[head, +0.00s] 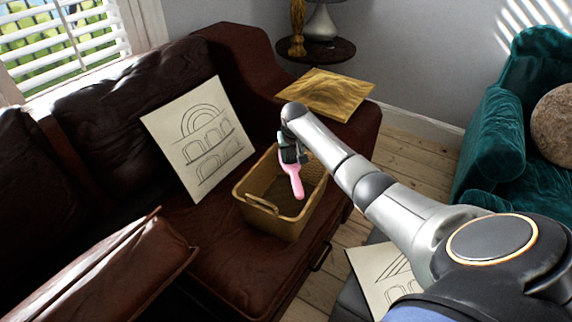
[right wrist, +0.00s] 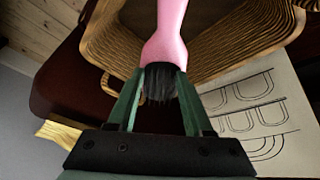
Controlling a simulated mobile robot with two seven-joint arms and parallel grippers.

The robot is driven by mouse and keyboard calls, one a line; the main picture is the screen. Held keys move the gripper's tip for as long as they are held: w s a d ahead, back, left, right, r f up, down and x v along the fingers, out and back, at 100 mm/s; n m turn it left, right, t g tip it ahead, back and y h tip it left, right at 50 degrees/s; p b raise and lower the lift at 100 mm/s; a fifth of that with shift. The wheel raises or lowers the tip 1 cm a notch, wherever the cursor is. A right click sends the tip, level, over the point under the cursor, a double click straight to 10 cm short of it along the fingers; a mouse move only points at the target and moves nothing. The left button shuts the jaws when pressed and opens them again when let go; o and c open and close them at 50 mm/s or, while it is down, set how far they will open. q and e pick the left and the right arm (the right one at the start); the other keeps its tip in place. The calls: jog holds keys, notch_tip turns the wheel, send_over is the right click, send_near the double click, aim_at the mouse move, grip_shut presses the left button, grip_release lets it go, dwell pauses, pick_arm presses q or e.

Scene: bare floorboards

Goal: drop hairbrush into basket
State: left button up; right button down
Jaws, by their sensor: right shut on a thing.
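The hairbrush (head: 296,183) is pink with dark bristles. In the head view its pink part hangs downward over the basket's opening. The basket (head: 276,226) is tan and woven, with a handle on its near end, and stands on the dark leather sofa seat. My right gripper (head: 291,156) is above the basket and shut on the hairbrush. In the right wrist view the green fingers close around the brush's dark bristle end (right wrist: 160,82), and the basket's ribbed wall (right wrist: 235,45) shows beyond it. My left gripper is not in view.
A gold board (head: 326,94) lies on the sofa arm. A round side table (head: 318,50) with a lamp stands behind. A green armchair (head: 497,140) is at right.

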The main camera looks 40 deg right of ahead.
jog(key=shift+r, duration=0.1)
jog(key=shift+c, duration=1.1)
grip_release()
jog(key=p+v, duration=0.4)
jog(key=v, duration=0.8)
jog(key=shift+r, duration=0.2)
jog(key=shift+s, duration=0.1)
